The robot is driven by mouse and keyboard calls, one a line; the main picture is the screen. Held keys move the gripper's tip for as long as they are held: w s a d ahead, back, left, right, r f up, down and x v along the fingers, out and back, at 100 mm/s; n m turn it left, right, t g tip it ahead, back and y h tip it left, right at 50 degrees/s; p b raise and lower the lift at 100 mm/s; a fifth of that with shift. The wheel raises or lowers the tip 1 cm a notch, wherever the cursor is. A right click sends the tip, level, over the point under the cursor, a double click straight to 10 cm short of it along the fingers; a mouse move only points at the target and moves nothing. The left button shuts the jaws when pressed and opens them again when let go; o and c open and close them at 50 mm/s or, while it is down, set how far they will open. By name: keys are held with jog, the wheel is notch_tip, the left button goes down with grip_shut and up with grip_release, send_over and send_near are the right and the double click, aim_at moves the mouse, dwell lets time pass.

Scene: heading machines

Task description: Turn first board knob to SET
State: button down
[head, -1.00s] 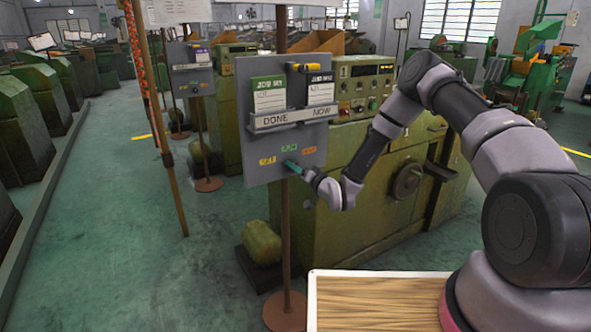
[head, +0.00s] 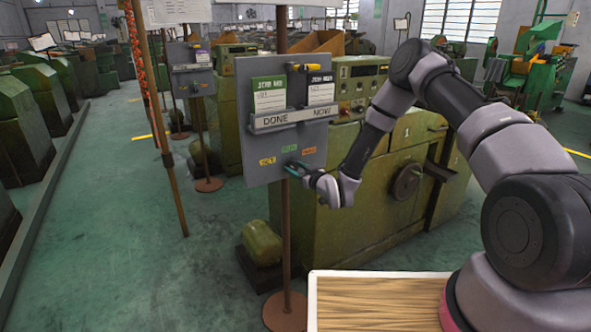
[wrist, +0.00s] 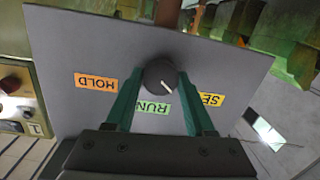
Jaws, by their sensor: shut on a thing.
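The first board (head: 250,100) is a grey panel on a brown post. Its yellow SET (head: 267,161), green RUN (head: 289,149) and orange HOLD (head: 309,151) labels sit low on it. My gripper (head: 290,168) is at the board just below these labels and hides the knob in the head view. In the wrist view the round black knob (wrist: 159,77) sits between the teal fingers of my gripper (wrist: 161,85), which are shut on it. Its white mark points between the RUN label (wrist: 152,108) and the partly covered SET label (wrist: 210,99).
Cards stand in a DONE/NOW rack (head: 293,118) above the knob. A green machine (head: 350,210) stands behind the board. A second board (head: 191,68) is further back. A wood-topped surface (head: 375,305) lies at the front; open floor (head: 130,240) is to the left.

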jog(key=shift+n, duration=0.7)
jog(key=shift+c, duration=1.3)
grip_release()
jog(key=v, duration=1.1)
